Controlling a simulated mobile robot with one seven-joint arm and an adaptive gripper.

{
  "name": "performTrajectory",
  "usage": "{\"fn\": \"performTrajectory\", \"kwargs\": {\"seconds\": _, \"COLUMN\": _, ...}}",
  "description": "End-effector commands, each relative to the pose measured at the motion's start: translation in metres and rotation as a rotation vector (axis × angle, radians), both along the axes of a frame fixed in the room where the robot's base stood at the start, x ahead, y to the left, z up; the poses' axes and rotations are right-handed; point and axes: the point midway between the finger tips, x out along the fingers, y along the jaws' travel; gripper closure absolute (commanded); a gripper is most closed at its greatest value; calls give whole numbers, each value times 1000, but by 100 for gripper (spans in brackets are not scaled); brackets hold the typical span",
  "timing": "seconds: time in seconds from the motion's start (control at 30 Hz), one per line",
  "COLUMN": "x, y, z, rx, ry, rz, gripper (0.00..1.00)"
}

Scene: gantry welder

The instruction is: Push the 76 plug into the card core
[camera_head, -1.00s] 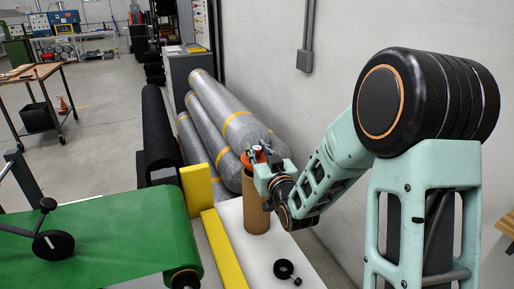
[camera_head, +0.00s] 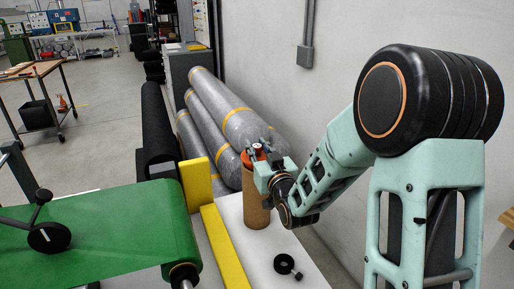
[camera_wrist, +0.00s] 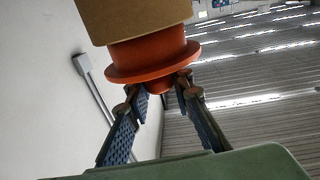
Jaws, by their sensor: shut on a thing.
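The brown card core (camera_head: 257,208) stands upright on a white tabletop. The orange-red plug (camera_head: 257,155) is at its top, partly hidden by my gripper (camera_head: 261,162). In the wrist view, the plug (camera_wrist: 150,56) has a wide flange, with a narrower body on the side toward the card core (camera_wrist: 135,18). A band of that body shows between flange and core, so the flange stands clear of the rim. Whether the body's end is inside the core is hidden. My gripper (camera_wrist: 160,88) is shut on the small knob beyond the flange.
A black ring (camera_head: 284,263) and a small dark piece lie on the white tabletop (camera_head: 236,208) in front of the core. A yellow rail (camera_head: 224,250) and green belt (camera_head: 115,235) are to the left. Grey rolls (camera_head: 235,115) lie behind, and the wall (camera_head: 285,65) rises on the right.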

Motion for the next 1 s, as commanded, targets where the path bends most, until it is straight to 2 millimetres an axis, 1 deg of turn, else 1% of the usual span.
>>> {"fn": "performTrajectory", "kwargs": {"seconds": 0.93, "x": 0, "y": 0, "z": -25, "rx": 0, "ry": -1, "rz": 0, "gripper": 100}}
{"fn": "performTrajectory", "kwargs": {"seconds": 0.97, "x": 0, "y": 0, "z": -23, "rx": 0, "ry": -1, "rz": 0, "gripper": 77}}
{"fn": "performTrajectory", "kwargs": {"seconds": 1.0, "x": 0, "y": 0, "z": -23, "rx": 0, "ry": -1, "rz": 0, "gripper": 73}}
